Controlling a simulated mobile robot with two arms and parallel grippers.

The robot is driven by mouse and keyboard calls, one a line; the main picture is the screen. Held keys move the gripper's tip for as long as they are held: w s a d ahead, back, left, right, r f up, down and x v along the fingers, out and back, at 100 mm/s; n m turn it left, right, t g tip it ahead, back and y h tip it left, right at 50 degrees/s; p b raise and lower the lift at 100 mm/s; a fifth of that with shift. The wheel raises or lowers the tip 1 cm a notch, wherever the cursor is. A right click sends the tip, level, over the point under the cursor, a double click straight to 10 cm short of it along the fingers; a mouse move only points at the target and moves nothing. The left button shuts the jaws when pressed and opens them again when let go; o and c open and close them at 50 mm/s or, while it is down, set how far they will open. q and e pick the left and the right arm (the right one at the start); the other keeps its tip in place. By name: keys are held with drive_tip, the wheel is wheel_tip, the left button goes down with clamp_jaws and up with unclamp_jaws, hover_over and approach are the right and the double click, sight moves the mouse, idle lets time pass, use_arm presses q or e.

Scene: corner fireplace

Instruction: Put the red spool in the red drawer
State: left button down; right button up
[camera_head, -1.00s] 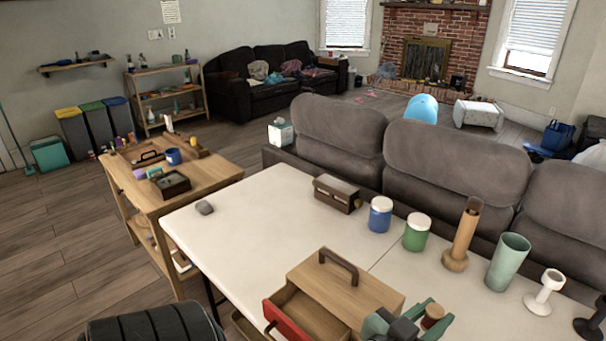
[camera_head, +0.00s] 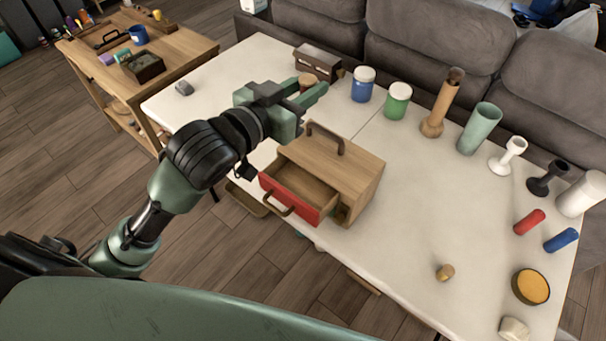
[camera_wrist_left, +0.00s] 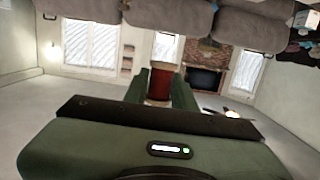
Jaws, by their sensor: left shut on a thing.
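My left gripper (camera_head: 308,88) is shut on a spool (camera_head: 307,80) and holds it above the white table, behind and left of the wooden box. Only its wooden end shows in the head view; in the left wrist view the spool (camera_wrist_left: 160,85) has a dark red body between the fingers. The red drawer (camera_head: 288,198) is pulled out of the wooden box (camera_head: 345,165) and looks empty. My right gripper is not in view.
The box has a brown handle on top. Blue (camera_head: 363,84) and green (camera_head: 398,101) jars, a brown case (camera_head: 317,62) and a tall wooden piece (camera_head: 440,103) stand behind it. A red cylinder (camera_head: 529,222) lies at the right.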

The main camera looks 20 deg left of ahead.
use_arm(q)
wheel_tip(320, 180, down, 3)
drive_tip(key=shift+d+f, duration=0.1)
drive_tip(key=shift+f, duration=0.1)
wheel_tip(320, 180, down, 16)
drive_tip(key=shift+f+b, duration=0.15)
drive_tip(key=shift+b, duration=0.3)
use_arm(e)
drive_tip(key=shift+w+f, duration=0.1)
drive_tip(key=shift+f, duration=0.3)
use_arm(q)
drive_tip(key=shift+f, duration=0.6)
drive_tip(key=c, duration=1.1)
unclamp_jaws()
drive_tip(key=shift+c, duration=0.2)
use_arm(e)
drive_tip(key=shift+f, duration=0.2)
